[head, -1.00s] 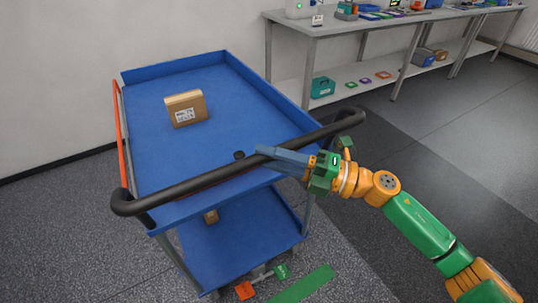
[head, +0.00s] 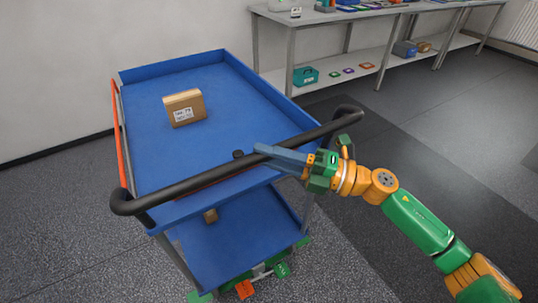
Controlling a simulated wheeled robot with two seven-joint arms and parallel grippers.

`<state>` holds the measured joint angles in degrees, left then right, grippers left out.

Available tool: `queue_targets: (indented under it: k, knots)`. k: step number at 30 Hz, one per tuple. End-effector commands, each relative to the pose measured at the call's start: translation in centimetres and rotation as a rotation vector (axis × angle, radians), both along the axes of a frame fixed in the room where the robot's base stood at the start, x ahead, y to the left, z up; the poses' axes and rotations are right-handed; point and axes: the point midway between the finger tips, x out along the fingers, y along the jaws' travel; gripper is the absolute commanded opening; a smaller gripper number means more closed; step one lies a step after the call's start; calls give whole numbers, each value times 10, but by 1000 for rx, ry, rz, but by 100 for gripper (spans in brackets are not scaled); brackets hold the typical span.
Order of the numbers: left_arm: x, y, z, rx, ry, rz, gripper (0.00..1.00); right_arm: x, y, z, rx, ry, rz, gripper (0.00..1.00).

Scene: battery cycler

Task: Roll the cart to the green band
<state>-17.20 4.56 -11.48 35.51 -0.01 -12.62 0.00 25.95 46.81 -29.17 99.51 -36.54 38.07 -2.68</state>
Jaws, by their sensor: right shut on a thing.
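The blue cart (head: 180,165) fills the left half of the head view, with a black push handle (head: 190,187) along its near end. My right gripper (head: 283,157) is shut on this handle near its right part. An orange pedal (head: 245,289) and a green pedal (head: 282,269) stick out at the cart's near foot. My left gripper is not in view.
A grey workbench (head: 330,20) with items stands along the back wall. The dark floor strip (head: 400,150) right of the cart is clear.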

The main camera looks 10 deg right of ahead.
Motion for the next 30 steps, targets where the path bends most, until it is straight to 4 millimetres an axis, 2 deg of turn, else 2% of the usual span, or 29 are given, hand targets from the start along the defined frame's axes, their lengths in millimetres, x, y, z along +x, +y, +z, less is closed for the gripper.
queue_targets:
  k: [16, 17, 19, 20, 27, 30]
  knots:
    - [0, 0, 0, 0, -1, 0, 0, 0, 0, 2, 2, -2, -1, 0]
    - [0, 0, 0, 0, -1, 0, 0, 0, 0, 2, 3, -2, -2, 38]
    - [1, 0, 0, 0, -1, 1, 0, 0, 0, 2, 3, -2, -2, 57]
    - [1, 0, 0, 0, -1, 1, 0, 0, 0, 2, 3, -2, -2, 59]
    - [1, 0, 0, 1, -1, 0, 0, 0, 0, 1, 2, -2, -2, 59]
    - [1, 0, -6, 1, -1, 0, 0, -3, -8, -4, 1, 0, -3, 59]
